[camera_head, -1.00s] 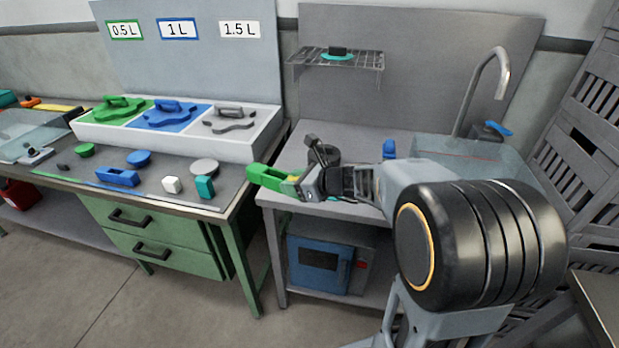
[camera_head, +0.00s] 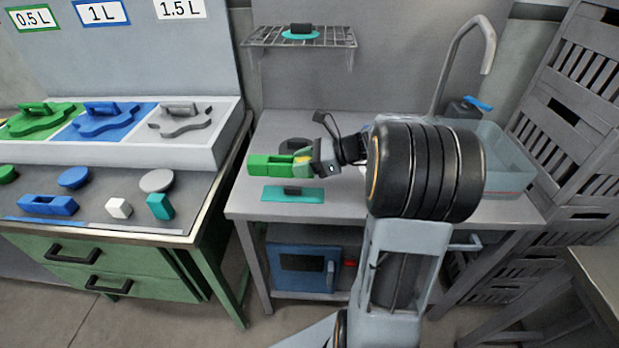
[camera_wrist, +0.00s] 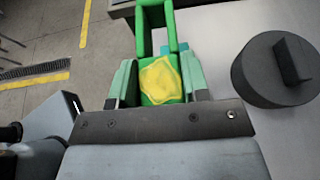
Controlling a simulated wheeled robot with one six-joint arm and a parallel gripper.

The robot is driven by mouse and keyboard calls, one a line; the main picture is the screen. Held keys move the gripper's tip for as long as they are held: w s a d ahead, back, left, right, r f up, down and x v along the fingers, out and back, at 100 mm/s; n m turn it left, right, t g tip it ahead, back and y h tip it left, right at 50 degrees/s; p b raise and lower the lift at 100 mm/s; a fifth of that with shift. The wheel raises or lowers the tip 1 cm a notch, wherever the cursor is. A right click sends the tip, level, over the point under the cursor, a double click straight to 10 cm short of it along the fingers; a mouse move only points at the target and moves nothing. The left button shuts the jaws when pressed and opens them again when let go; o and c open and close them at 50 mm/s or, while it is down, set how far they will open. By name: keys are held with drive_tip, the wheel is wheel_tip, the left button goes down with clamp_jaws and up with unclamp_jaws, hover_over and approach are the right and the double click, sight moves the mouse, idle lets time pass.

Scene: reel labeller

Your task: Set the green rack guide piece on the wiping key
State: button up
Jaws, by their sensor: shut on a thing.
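The green rack guide piece (camera_head: 270,166) is a U-shaped block with a yellow patch, held level above the front left of the sink table. It also shows in the wrist view (camera_wrist: 154,30), where the yellow patch lies between the jaws. My gripper (camera_head: 303,161) is shut on its near end; the two fingers also show in the wrist view (camera_wrist: 160,82). A flat teal plate with a dark block (camera_head: 293,194), apparently the wiping key, lies on the table's front left edge. In the head view the piece appears just above it, apart. In the wrist view the piece mostly hides it.
A dark round lidded thing (camera_wrist: 272,75) stands close to the right of the piece in the wrist view. A wire shelf (camera_head: 300,40) hangs above. The sink (camera_head: 500,165) is at right. The left bench (camera_head: 100,212) holds blue, white, grey and teal parts.

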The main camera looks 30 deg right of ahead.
drive_tip(key=shift+w+d+f, duration=0.15)
drive_tip(key=shift+d+f, duration=0.85)
drive_tip(key=shift+f, duration=0.25)
drive_tip(key=f, duration=0.3)
drive_tip(key=shift+d+b, duration=0.25)
drive_tip(key=shift+b, duration=0.05)
drive_tip(key=shift+f, duration=0.25)
drive_tip(key=shift+f, duration=0.15)
drive_tip(key=shift+f, duration=0.5)
drive_tip(key=o, duration=1.1)
drive_tip(key=shift+c, duration=0.2)
